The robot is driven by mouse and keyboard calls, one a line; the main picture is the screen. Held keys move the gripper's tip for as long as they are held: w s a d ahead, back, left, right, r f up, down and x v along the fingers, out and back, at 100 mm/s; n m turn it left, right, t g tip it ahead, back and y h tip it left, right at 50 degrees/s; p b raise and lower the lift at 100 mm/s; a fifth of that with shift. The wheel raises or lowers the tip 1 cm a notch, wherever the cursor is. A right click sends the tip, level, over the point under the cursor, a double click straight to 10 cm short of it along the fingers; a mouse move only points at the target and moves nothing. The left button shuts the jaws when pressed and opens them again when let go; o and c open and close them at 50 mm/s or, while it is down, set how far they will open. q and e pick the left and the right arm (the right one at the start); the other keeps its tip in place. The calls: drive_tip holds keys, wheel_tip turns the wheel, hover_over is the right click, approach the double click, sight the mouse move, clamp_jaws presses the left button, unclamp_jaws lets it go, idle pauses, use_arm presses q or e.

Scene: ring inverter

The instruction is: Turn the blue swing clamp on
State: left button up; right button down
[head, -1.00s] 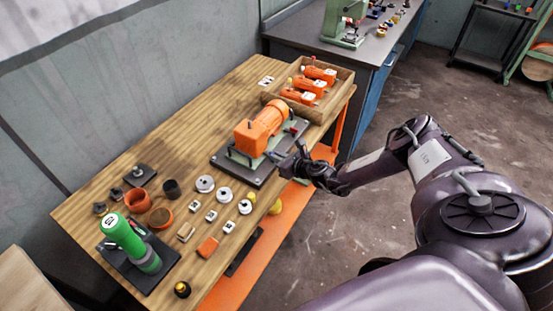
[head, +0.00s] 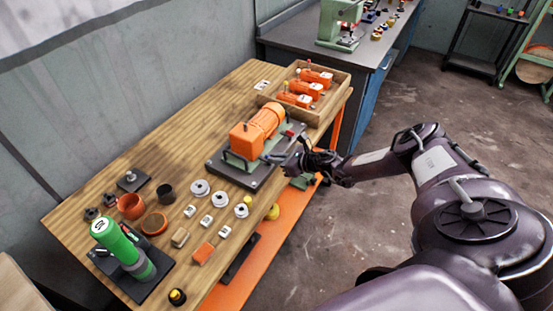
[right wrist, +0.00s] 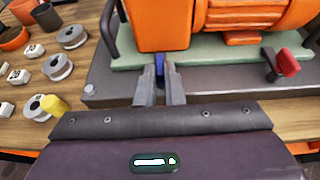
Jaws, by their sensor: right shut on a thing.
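The blue swing clamp (right wrist: 159,64) shows in the right wrist view as a small blue piece between my right fingertips. It stands at the front edge of a green plate (right wrist: 208,54), below an orange motor unit (right wrist: 166,22). My right gripper (right wrist: 160,82) is shut on it, and the fingers hide most of it. In the head view the orange motor unit (head: 257,130) sits on a dark base on the wooden table, with my right gripper (head: 276,159) at its front right side. The clamp is too small to make out there. My left gripper is not in view.
A red-tipped lever (right wrist: 284,62) stands right of the fingers. A wooden crate (head: 338,103) of orange units is behind the motor. Grey discs (head: 219,199), small blocks and a green cylinder (head: 122,244) occupy the table's near part. Open floor lies right of the table.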

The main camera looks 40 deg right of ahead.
drive_tip(key=c, duration=1.5)
unclamp_jaws()
drive_tip(key=shift+c, duration=0.2)
drive_tip(key=v, duration=0.7)
drive_tip(key=shift+s+d, duration=0.2)
drive_tip(key=shift+s, duration=0.05)
drive_tip(key=shift+s+d+r, duration=0.1)
